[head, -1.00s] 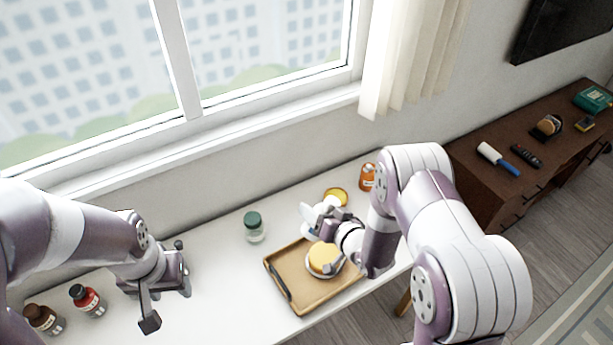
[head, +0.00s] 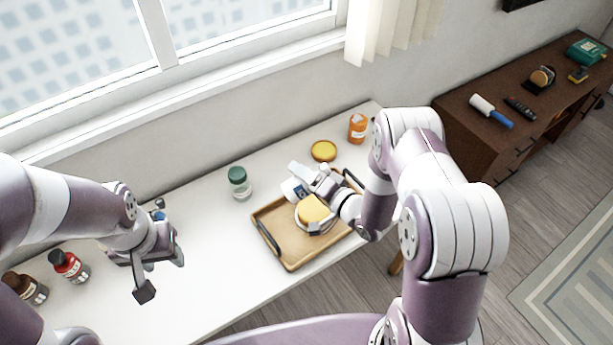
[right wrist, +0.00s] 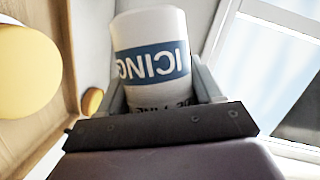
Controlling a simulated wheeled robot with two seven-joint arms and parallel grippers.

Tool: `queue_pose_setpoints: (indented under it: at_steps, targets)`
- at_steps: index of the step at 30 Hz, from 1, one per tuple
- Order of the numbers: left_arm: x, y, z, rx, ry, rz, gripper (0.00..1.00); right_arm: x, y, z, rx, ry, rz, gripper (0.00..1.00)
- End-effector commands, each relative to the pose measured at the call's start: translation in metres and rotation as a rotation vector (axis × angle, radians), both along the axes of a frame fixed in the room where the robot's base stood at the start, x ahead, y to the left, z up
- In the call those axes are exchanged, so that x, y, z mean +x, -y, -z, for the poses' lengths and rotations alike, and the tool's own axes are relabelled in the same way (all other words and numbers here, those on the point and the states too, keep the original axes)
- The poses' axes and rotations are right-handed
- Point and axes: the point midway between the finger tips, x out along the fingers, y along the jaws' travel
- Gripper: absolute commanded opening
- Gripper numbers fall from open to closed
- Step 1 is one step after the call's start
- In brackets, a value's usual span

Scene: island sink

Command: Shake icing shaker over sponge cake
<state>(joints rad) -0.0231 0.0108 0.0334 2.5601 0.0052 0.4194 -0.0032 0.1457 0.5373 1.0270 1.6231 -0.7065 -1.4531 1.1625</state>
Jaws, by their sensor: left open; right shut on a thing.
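The icing shaker (right wrist: 150,62) is white with a blue band, its lettering upside down in the right wrist view. My right gripper (head: 308,178) is shut on it, beside and slightly above the cake; the shaker (head: 292,190) is partly hidden in the head view. The yellow sponge cake (head: 312,208) sits in a pale round dish on a wooden tray (head: 290,258), and its edge shows at the left of the right wrist view (right wrist: 28,70). My left gripper (head: 160,274) is open and empty over the table's left part.
A green-lidded jar (head: 239,183), a yellow lid-like disc (head: 323,150) and an orange bottle (head: 358,127) stand along the back. Red (head: 69,266) and brown (head: 26,288) bottles stand at the left. The white table is clear between my left gripper and the tray.

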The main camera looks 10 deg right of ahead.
Motion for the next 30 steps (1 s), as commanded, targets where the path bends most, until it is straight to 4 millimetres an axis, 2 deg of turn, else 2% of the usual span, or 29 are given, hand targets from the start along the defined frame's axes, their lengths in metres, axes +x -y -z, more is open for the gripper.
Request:
queue_pose_setpoints:
  at_steps: [1,3,12,15,21,30]
  targets:
    - [0.000,0.000,0.013,0.000,0.000,0.000,0.48,0.000,0.000,0.012,0.047,-0.010,0.000,0.31]
    - [0.000,0.000,0.021,0.000,0.000,0.000,0.48,0.000,-0.001,0.018,0.121,-0.024,0.000,0.31]
    - [0.000,0.000,0.056,0.000,0.000,0.000,0.48,0.000,-0.002,0.043,0.426,-0.086,0.000,0.31]
    - [0.000,0.000,0.064,0.000,0.000,0.000,0.48,0.000,-0.001,0.045,0.564,-0.114,-0.001,0.31]
    - [0.000,0.000,0.071,0.000,0.000,0.000,0.48,0.000,-0.001,0.044,0.742,-0.150,0.000,0.31]
    - [0.000,0.000,0.070,0.000,0.000,0.000,0.48,0.000,0.000,0.042,0.774,-0.157,-0.001,0.31]
